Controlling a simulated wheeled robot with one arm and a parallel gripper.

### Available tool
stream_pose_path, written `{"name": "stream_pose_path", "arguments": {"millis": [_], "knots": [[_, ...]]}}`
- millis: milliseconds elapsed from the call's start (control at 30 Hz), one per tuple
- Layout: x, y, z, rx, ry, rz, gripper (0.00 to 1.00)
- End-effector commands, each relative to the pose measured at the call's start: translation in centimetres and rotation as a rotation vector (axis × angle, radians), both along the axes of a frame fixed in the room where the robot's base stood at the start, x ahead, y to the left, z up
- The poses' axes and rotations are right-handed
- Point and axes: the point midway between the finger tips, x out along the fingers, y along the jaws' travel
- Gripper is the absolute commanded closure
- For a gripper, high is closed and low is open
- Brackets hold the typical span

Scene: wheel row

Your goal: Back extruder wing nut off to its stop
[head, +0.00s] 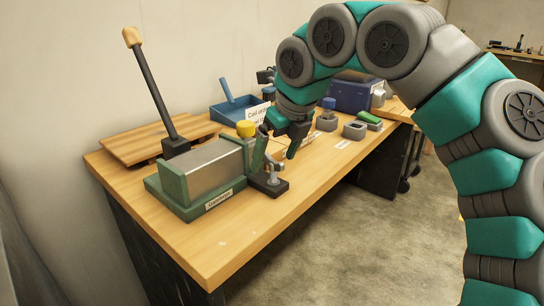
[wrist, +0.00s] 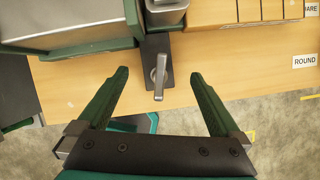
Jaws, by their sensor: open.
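The metal wing nut (wrist: 160,72) shows in the wrist view as a narrow bar on a dark plate (wrist: 153,50), its long side pointing toward me. In the head view it is a small grey piece (head: 271,178) on a dark block at the bench's front edge, beside a green-framed grey machine (head: 205,172). My gripper (wrist: 160,80) is open and empty. Its green fingers lie either side of the wing nut in the wrist view, apart from it. In the head view my gripper (head: 281,152) is above and slightly right of the nut. The height gap is hard to judge.
A yellow-capped item (head: 246,129) stands behind the machine. A long lever (head: 150,85) rises at the back left. Clear wood lies along the front left edge.

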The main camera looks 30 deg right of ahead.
Motion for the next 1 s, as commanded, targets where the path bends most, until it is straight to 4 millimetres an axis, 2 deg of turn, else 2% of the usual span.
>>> {"name": "stream_pose_path", "arguments": {"millis": [267, 1000], "knots": [[0.0, 0.0, 0.3, 0.000, 0.000, 0.001, 0.00], [0.1, 0.1, 6.7, 0.002, -0.002, -0.005, 0.00]]}}
